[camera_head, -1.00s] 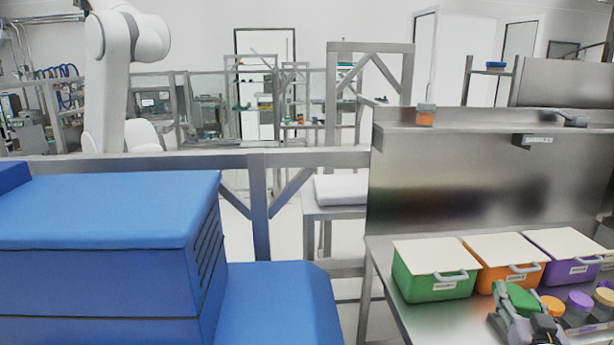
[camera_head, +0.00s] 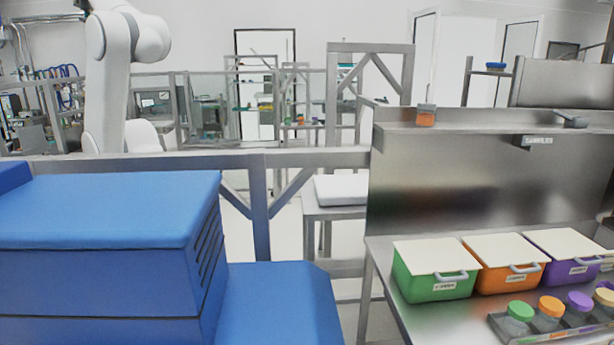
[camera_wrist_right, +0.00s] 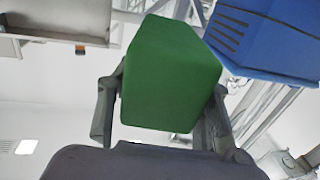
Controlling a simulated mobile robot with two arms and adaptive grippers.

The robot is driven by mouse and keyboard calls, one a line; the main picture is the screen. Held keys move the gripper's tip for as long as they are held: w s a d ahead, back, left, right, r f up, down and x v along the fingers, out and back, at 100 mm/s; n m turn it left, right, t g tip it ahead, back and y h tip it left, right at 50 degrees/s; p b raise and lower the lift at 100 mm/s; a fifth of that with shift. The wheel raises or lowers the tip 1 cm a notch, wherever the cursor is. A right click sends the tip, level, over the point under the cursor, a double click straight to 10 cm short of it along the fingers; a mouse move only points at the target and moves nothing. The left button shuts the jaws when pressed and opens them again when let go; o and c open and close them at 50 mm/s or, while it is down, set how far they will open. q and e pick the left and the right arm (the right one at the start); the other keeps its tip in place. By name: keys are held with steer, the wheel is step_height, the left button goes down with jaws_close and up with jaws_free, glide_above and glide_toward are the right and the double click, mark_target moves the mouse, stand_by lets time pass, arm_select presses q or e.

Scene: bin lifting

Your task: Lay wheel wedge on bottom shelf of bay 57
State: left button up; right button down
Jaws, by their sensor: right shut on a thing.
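My right gripper (camera_wrist_right: 165,100) is in the right wrist view, with its two dark fingers shut on the sides of a green block, which I take to be the wheel wedge (camera_wrist_right: 170,70). The wedge is held clear of any surface and tilted in the picture. Neither the right gripper nor the wedge shows in the head view. My left gripper is not in view. I see no shelf that I can tell as bay 57.
A steel bench (camera_head: 387,265) at right bears green (camera_head: 433,287), orange (camera_head: 505,280) and purple (camera_head: 570,270) lidded bins and several jars. Blue padded blocks (camera_head: 100,215) fill the lower left of the head view. A metal rail (camera_head: 300,158) runs behind.

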steer(key=shift+s+a+r+m+h, duration=0.2)
steer(key=shift+a+r+m+h, duration=0.1)
steer(key=shift+h, duration=0.1)
steer(key=shift+w+a+r+m+t+h, duration=0.2)
steer(key=shift+m+h, duration=0.4)
steer(key=shift+h, duration=0.25)
steer(key=shift+w+a+r+m+t+h, duration=0.1)
steer(key=shift+w+a+r+m+h, duration=0.1)
steer(key=shift+m+h, duration=0.55)
step_height(320, 180, down, 3)
steer(key=b, duration=0.3)
steer(key=shift+a+h, duration=0.15)
steer(key=shift+h, duration=0.15)
steer(key=shift+f+b, duration=0.8)
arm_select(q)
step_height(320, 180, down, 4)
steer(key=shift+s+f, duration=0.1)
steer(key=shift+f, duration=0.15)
arm_select(e)
steer(key=shift+r, duration=0.1)
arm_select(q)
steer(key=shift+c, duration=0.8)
